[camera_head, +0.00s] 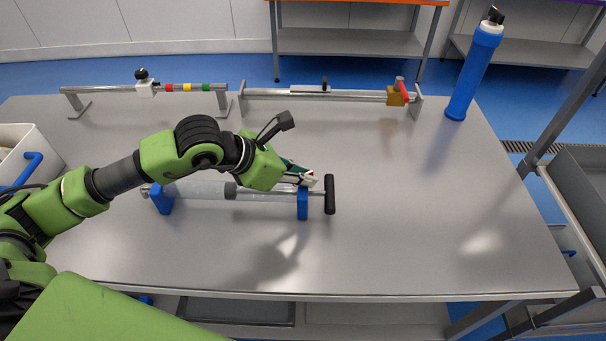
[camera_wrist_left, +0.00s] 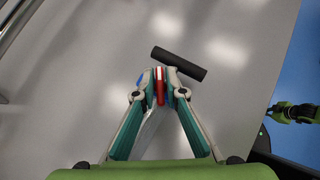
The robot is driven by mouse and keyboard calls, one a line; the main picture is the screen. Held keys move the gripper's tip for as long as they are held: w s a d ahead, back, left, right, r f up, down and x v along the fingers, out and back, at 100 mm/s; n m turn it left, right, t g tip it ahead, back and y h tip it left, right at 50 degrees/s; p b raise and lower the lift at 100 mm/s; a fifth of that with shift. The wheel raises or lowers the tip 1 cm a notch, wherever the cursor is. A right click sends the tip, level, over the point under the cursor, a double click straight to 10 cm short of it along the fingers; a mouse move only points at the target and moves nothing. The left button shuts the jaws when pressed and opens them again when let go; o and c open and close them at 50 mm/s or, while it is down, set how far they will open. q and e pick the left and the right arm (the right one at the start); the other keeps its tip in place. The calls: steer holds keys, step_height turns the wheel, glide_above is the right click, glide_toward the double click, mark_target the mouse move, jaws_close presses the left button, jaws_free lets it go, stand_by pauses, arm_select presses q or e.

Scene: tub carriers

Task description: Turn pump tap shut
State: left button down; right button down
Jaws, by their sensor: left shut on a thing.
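The pump (camera_head: 200,189) is a clear and grey tube lying across blue supports on the grey table. Its black T-handle (camera_head: 330,194) is at the right end and also shows in the left wrist view (camera_wrist_left: 179,64). My left gripper (camera_head: 312,179) reaches over the pump's right end, just left of the handle. In the left wrist view its fingertips (camera_wrist_left: 159,85) are closed on both sides of a narrow red tap lever (camera_wrist_left: 160,88). The tap's body is mostly hidden by the fingers. My right gripper (camera_wrist_left: 277,109) shows small at the right edge there; its jaws are unclear.
Behind the pump stand a rail with coloured bands (camera_head: 186,88) and a rail with a red-handled brass valve (camera_head: 397,94). A blue upright cylinder (camera_head: 472,75) stands at the back right. A white bin (camera_head: 40,143) is at the left. The table's right front is clear.

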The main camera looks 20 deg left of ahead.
arm_select(q)
steer(key=shift+w+f+m+g+h+b, duration=0.15)
steer(key=shift+m+g+h+b, duration=0.55)
steer(key=shift+m+b, duration=0.9)
steer(key=shift+m+g+h+b, duration=0.4)
steer(key=shift+m+g+b, duration=0.4)
steer(key=shift+b, duration=0.4)
steer(key=shift+r+m+g+b, duration=0.2)
steer(key=shift+m+g+b, duration=0.45)
steer(key=shift+m, duration=0.25)
steer(key=c, duration=2)
jaws_free()
steer(key=shift+c, duration=0.2)
